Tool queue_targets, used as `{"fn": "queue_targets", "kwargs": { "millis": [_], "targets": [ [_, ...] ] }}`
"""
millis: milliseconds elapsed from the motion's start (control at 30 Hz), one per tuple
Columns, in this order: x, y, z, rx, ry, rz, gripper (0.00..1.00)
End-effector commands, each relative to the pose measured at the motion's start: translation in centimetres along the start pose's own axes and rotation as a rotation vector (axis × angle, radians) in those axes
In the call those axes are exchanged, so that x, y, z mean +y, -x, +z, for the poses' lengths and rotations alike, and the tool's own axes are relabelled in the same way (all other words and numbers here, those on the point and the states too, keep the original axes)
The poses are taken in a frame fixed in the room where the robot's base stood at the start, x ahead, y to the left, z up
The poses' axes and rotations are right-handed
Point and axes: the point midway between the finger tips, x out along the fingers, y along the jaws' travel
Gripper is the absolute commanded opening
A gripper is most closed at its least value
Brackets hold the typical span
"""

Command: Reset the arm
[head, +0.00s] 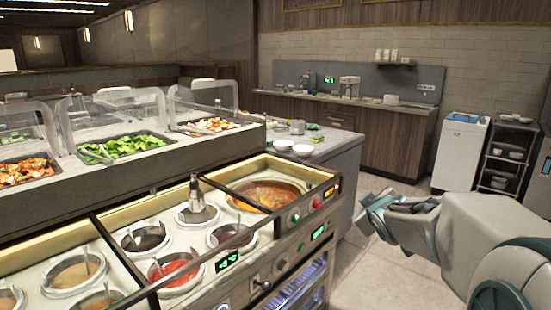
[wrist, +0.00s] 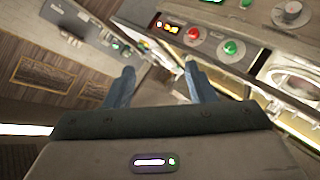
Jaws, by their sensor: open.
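My gripper (head: 366,218) is at the right of the head view, in the open floor space to the right of the sauce counter. It is open and nothing shows between its fingers. In the wrist view its two blue-grey fingers (wrist: 158,84) stand apart. My pale arm reaches in from the lower right of the head view. The sauce counter (head: 283,240) stands at the left, with its knobs and lit displays facing the gripper. The gripper is apart from it.
Several wells hold sauces, including a red one (head: 174,270) and a large soup well (head: 268,194). A salad bar (head: 150,160) runs behind. White bowls (head: 302,150) sit on a side counter. A white bin-like unit (head: 460,150) and a rack (head: 508,155) stand at the back right.

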Motion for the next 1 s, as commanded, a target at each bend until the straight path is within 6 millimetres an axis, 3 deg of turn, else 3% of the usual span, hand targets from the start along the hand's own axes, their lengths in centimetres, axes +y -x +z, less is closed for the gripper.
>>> {"fn": "queue_targets", "kwargs": {
  "millis": [33,167,400,500,600,700,1000],
  "targets": [
    [0.3,2.8,-0.5,-0.065,-0.062,-0.019,0.50],
    [-1.6,8.4,1.1,-0.254,-0.231,-0.083,0.50],
    [-7.1,19.8,3.7,-0.591,-0.499,-0.255,0.50],
    [-9.3,23.6,4.4,-0.699,-0.568,-0.321,0.50],
    [-10.8,26.1,4.9,-0.772,-0.611,-0.368,0.50],
    [-11.5,27.3,5.2,-0.809,-0.630,-0.393,0.50],
    [-11.7,27.5,5.3,-0.815,-0.633,-0.396,0.50]
  ]
}}
